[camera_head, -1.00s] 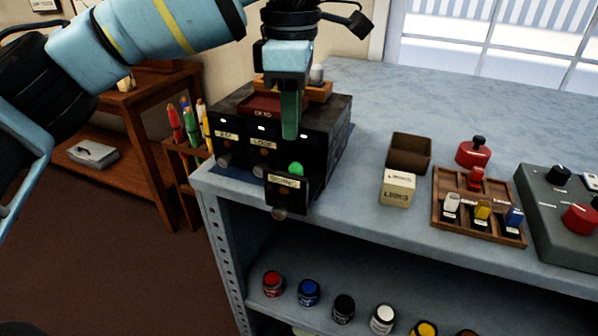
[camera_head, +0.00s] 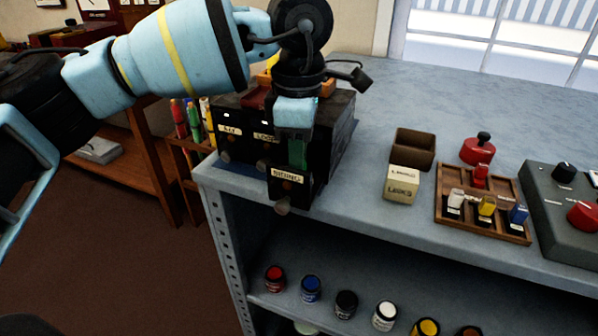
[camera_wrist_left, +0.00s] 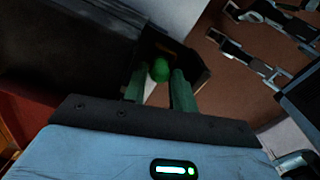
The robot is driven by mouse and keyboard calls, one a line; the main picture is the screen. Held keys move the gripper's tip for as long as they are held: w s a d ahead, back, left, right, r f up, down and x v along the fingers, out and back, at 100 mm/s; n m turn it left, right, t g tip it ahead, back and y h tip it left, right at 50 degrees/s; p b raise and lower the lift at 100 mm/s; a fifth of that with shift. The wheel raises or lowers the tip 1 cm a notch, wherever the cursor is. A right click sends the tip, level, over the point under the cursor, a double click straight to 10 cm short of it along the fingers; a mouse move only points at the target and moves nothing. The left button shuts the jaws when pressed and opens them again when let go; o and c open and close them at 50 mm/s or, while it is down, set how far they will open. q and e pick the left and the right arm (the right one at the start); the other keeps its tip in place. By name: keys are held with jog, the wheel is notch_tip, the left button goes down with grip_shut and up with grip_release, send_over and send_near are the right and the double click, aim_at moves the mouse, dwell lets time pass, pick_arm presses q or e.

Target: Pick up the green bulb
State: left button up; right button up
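The green bulb (camera_wrist_left: 160,70) shows in the left wrist view, inside the open drawer (camera_wrist_left: 195,65) of the black cabinet. In the head view the drawer front (camera_head: 287,180) shows, and my gripper hides the bulb. My left gripper (camera_head: 297,160) points down over the open drawer. In the left wrist view its two green fingers (camera_wrist_left: 157,92) stand apart, with the bulb just beyond and between their tips. I cannot tell that either finger touches it. My right gripper is not in view.
The black cabinet (camera_head: 335,135) stands at the bench's left corner. To its right are a brown open box (camera_head: 413,150), a cream box (camera_head: 401,184), a wooden tray (camera_head: 449,218) of small items and a grey control panel (camera_head: 555,215). Paint jars (camera_head: 346,303) line the shelf below.

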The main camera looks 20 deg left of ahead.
pick_arm(q)
grip_shut()
jog(key=shift+r, duration=0.1)
notch_tip(320, 180, up, 10)
jog(key=shift+p, duration=0.3)
